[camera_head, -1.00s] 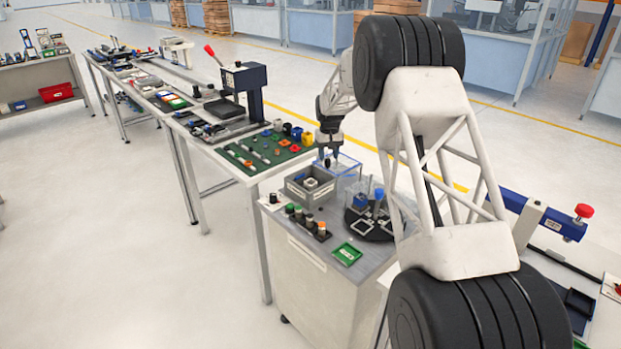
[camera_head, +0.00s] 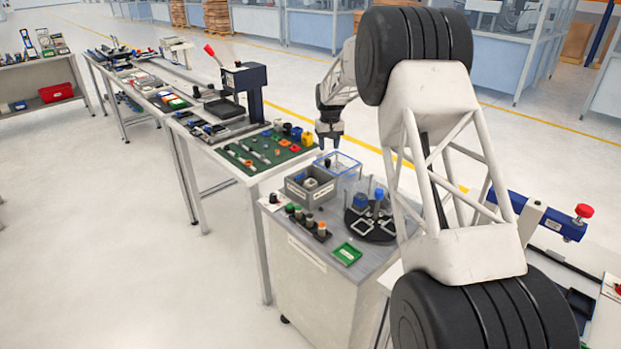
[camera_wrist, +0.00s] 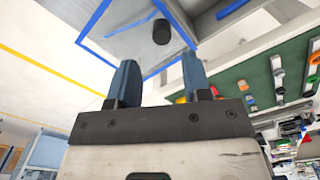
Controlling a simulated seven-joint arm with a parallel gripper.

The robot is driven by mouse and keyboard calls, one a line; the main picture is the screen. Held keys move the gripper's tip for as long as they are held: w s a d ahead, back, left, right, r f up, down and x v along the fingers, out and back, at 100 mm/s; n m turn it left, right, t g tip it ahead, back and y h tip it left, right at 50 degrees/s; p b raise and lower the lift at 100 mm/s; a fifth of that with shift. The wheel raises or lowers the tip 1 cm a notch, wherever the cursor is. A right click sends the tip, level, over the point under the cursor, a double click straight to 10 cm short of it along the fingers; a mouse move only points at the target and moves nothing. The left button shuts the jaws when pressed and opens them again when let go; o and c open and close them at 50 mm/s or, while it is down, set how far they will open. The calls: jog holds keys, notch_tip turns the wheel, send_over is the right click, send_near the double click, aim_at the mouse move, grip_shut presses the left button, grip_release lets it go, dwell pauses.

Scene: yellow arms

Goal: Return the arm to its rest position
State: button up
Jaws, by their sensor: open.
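My gripper (camera_head: 328,146) hangs above the grey bench top, over a clear box with blue edges (camera_head: 352,160). In the wrist view its two blue fingers (camera_wrist: 158,75) are apart, with nothing between them. A small black cylinder (camera_wrist: 161,32) lies beyond the fingertips, inside the blue-edged box, which also shows in the wrist view (camera_wrist: 112,18). The gripper is apart from both. My white and black arm reaches over the right part of the bench and hides some of it.
A grey bin (camera_head: 305,192) with parts stands beside the clear box. A black round fixture (camera_head: 371,228), a green tray (camera_head: 347,254) and several small coloured-top parts are on the same bench. A green parts mat (camera_head: 262,152) and a press (camera_head: 245,90) stand on the table to the left.

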jog(key=shift+s+d+r, duration=0.2)
jog(key=shift+s+r, duration=0.2)
jog(key=shift+r, duration=0.15)
jog(key=s+d+r+m, duration=0.1)
jog(key=s+d+r, duration=0.2)
jog(key=s+r, duration=0.55)
jog(key=s+d+r+t, duration=0.1)
jog(key=s+d+r, duration=0.3)
jog(key=s, duration=0.9)
jog(key=s+d+r+m, duration=0.1)
jog(key=s+d+r, duration=0.2)
jog(key=s+r, duration=0.5)
jog(key=s+d+f, duration=0.1)
jog(key=s+f, duration=0.1)
jog(key=s, duration=1.1)
jog(key=s+d+f+t, duration=0.1)
jog(key=s+d+f, duration=0.1)
jog(key=s, duration=1.2)
jog(key=s+d+f+m, duration=0.1)
jog(key=s+d+f, duration=0.1)
jog(key=s, duration=1.1)
jog(key=shift+s+d+f+t, duration=0.25)
jog(key=shift+s+f+t, duration=0.05)
jog(key=shift+s+f, duration=0.1)
